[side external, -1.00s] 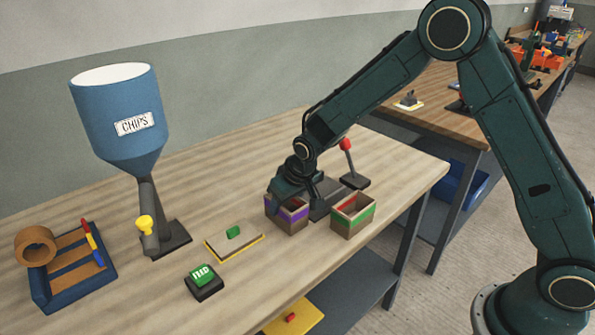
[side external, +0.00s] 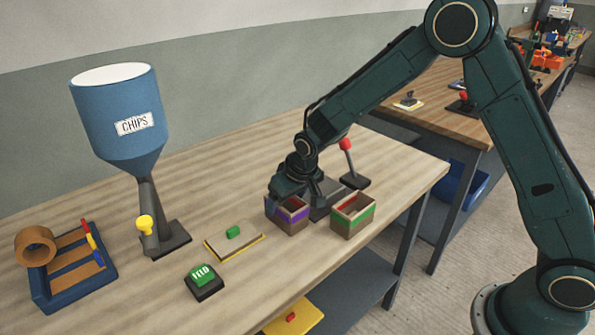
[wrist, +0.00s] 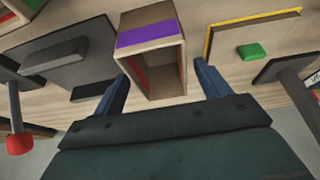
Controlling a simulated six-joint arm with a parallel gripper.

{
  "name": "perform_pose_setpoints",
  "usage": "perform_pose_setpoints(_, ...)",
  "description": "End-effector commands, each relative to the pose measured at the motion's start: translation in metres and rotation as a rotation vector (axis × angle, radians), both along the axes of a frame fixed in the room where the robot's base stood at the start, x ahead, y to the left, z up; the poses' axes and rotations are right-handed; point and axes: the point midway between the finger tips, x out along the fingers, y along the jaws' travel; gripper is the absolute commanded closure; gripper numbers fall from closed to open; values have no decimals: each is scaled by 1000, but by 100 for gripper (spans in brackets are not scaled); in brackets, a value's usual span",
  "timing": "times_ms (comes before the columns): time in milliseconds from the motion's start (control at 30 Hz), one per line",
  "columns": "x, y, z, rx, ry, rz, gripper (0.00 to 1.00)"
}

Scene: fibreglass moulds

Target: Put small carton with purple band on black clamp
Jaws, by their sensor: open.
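The small carton with a purple band (side external: 288,221) stands upright on the bench, open at the top. It also shows in the wrist view (wrist: 147,38). My gripper (wrist: 160,72) is open, pointing down over the carton, with one finger on each side of its near end; I cannot tell whether they touch it. In the side view my gripper (side external: 285,196) hides part of the carton's top. The black clamp appears to be the dark fixture (side external: 322,206) just right of the carton, partly hidden by my wrist. A red-knobbed lever (side external: 348,165) stands behind it.
A green-banded carton (side external: 352,217) stands right of the dark fixture. A yellow-edged board with a green block (side external: 233,232), a green button (side external: 203,280), the blue chips hopper (side external: 120,115) and a blue tray (side external: 70,268) are to the left. The front right bench edge is near.

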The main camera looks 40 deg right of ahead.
Motion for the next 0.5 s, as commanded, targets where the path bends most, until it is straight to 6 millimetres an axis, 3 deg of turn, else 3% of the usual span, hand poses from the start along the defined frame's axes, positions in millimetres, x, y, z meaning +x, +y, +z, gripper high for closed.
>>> perform_pose_setpoints(500,-25,0,62,1,-4,1,24)
